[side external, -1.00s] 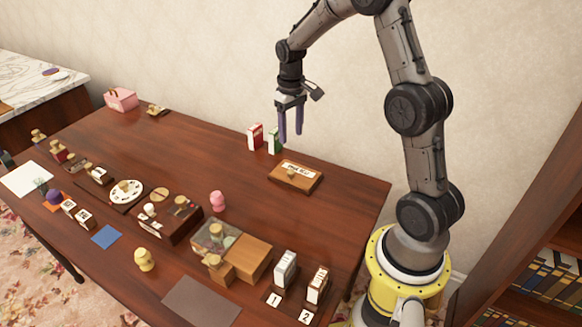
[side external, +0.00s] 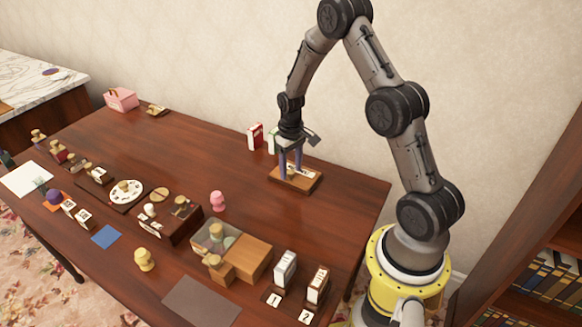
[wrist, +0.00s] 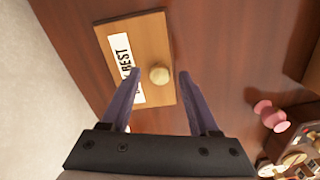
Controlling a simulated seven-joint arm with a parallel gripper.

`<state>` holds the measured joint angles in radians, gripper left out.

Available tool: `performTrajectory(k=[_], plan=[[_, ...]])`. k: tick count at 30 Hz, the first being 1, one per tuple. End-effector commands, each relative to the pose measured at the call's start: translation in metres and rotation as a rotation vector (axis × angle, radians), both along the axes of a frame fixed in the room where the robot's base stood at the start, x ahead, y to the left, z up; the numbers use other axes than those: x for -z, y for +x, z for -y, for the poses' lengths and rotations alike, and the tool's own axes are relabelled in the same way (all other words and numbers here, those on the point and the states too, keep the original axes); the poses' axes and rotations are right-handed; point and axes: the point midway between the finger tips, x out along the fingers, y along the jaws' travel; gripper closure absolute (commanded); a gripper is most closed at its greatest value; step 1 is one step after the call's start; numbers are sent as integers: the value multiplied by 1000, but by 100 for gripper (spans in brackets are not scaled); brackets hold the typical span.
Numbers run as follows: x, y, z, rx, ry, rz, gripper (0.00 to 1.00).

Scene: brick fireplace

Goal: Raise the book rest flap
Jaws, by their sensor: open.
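The book rest is a flat wooden board with a white label reading "REST" and a round pale knob. It lies flat at the right back of the table in the side view (side external: 308,184) and fills the upper middle of the wrist view (wrist: 150,38). The knob (wrist: 159,75) stands up from the flap between my fingers in the wrist view. My gripper (side external: 291,174) is open and points down at the board, its two purple fingers on either side of the knob. They also show in the wrist view (wrist: 165,90). I cannot tell whether the fingertips touch the board.
A pink knob-like piece (side external: 217,200) stands to the left front. Several trays and pieces fill the table's front. The table behind the pink piece is clear.

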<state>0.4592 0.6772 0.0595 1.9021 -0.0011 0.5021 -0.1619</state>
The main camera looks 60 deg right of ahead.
Motion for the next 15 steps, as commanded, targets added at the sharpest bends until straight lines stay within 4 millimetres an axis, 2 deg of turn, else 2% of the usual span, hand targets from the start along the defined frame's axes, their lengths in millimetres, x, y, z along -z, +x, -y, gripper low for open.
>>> performTrajectory(k=[5,15], plan=[[0,0,0,0,0,-1,39],[0,0,0,0,0,-1,100]])
